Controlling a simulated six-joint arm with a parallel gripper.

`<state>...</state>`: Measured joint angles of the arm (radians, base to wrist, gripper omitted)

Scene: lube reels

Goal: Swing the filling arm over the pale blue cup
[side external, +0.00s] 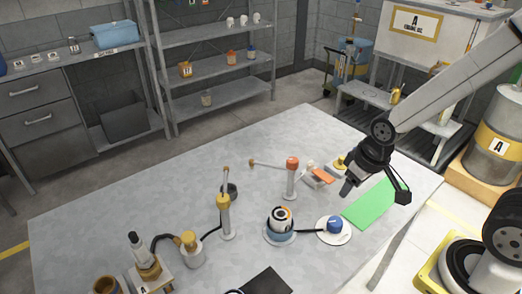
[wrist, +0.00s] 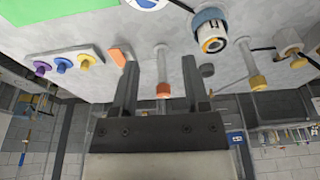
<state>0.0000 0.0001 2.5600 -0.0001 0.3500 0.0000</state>
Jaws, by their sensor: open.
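Two upright posts with thin swing arms stand on the table. The orange-capped post (side external: 292,178) has its arm (side external: 268,165) pointing left. The yellow-capped post (side external: 225,217) has its arm reaching toward the back, near a small dark cup (side external: 231,191). I cannot tell which is the filling arm. A pale blue cup-like base (side external: 280,234) holds a white cylinder with an orange and black rim; it also shows in the wrist view (wrist: 207,17). My gripper (side external: 374,190) is open and empty above the right of the table, apart from both posts. The orange cap shows between its fingers (wrist: 161,66).
A blue knob (side external: 335,226) sits on a white plate right of the cup. A green mat (side external: 374,206) lies at the right. An orange wedge (side external: 323,176) lies near the orange-capped post. A pump (side external: 141,258) and hose stand front left.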

